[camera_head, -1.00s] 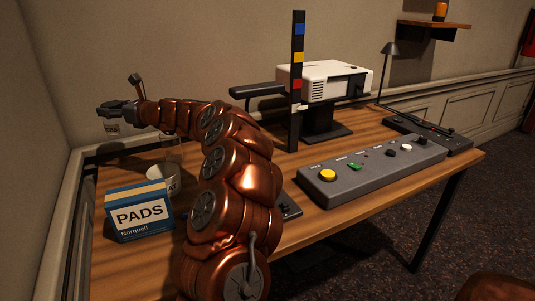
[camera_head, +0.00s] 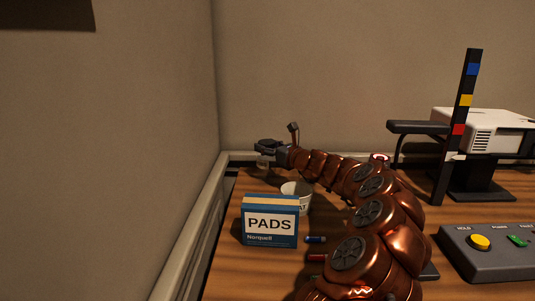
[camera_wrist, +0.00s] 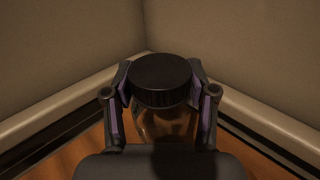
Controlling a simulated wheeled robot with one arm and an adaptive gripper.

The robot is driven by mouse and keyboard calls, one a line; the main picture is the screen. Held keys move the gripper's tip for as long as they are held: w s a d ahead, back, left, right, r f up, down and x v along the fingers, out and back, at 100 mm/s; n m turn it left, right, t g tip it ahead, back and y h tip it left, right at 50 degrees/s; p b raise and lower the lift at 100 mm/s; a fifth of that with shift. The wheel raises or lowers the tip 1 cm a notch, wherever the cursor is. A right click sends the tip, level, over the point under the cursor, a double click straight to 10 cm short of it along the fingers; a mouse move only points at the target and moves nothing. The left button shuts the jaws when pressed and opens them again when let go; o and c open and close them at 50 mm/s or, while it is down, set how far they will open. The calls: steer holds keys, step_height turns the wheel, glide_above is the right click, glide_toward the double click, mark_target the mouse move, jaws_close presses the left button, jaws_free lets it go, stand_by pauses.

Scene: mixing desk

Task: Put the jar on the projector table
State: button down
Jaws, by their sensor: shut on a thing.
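The jar has a dark round lid (camera_wrist: 160,80) and a clear, brownish body (camera_wrist: 165,122) in the wrist view. My gripper (camera_wrist: 162,92) is shut on it, with a finger on each side of the lid. In the head view my gripper (camera_head: 268,147) is near the room corner at the desk's back left, and the jar (camera_head: 263,163) hangs below it, small and dim. I cannot tell whether its base touches the desk. A white projector (camera_head: 490,130) sits on a black stand (camera_head: 480,180) at the right; I cannot tell a separate projector table.
On the wooden desk (camera_head: 225,265) stand a blue and white PADS box (camera_head: 270,225) and a white cup (camera_head: 298,190). Blue and red cylinders lie by my arm. A striped post (camera_head: 463,110) and a button console (camera_head: 495,252) are at the right. Walls close in at the left and back.

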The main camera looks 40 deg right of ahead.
steer(key=shift+f, duration=0.7)
steer(key=c, duration=0.6)
jaws_free()
steer(key=shift+r, duration=0.1)
